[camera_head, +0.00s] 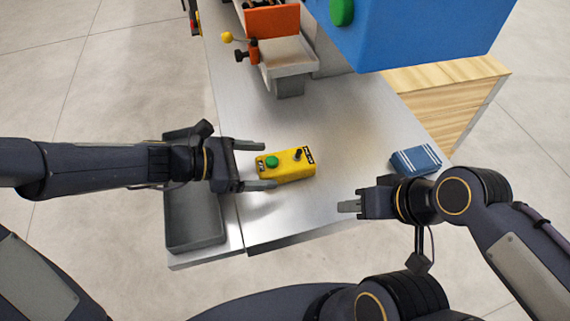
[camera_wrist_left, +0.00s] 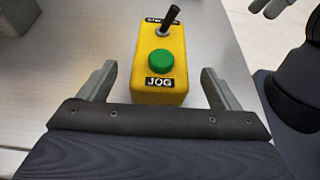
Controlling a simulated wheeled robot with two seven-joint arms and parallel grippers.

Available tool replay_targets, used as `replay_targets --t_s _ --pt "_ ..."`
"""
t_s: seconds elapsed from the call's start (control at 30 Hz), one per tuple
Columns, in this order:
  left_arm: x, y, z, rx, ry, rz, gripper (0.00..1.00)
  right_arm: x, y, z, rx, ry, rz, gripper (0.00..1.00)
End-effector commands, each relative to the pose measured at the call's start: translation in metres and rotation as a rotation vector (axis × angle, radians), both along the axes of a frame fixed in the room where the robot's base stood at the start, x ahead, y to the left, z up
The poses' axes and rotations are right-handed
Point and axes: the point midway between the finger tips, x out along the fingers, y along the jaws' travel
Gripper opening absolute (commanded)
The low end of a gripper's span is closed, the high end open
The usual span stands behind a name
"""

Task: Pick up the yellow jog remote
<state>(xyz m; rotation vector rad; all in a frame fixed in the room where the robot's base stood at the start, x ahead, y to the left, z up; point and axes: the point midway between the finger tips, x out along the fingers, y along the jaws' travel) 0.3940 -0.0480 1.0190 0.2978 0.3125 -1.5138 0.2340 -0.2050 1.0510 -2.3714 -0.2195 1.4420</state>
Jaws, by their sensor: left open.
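The yellow jog remote (camera_head: 286,165) lies on the metal table in the head view, with a green button and a black joystick on top. My left gripper (camera_head: 267,165) is open, its fingers at the near end of the remote from the left. In the left wrist view the remote (camera_wrist_left: 160,62) sits ahead, its JOG-labelled end between the two open fingers (camera_wrist_left: 160,88), with a gap on each side. My right gripper (camera_head: 349,206) is right of and nearer than the remote, apart from it; its fingers look close together, but the opening is unclear.
A grey tray (camera_head: 188,237) lies under my left arm. A blue box with white stripes (camera_head: 416,160) lies at the table's right edge. An orange and grey machine part (camera_head: 289,57) and a blue housing (camera_head: 420,32) stand behind. The metal table (camera_head: 345,125) is clear around the remote.

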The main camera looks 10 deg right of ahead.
Motion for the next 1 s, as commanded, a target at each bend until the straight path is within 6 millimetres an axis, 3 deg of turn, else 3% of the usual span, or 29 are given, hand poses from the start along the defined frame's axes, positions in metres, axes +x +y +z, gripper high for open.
replay_targets --t_s 0.23,0.53,0.9,1.0 --pt "0.0 -0.033 -0.015 0.001 0.001 -0.004 0.85 0.0 0.0 0.004 0.0 0.0 0.0 0.36" --pt "0.001 -0.039 -0.017 0.001 -0.002 -0.002 0.85 0.0 0.0 0.004 0.0 0.0 0.0 0.36" --pt "0.001 -0.038 -0.017 0.001 -0.002 -0.002 0.37 0.0 0.0 0.004 0.0 0.0 0.0 0.36" --pt "0.001 -0.038 -0.016 0.0 -0.003 -0.002 0.29 0.0 0.0 0.004 0.0 0.0 0.0 0.36"
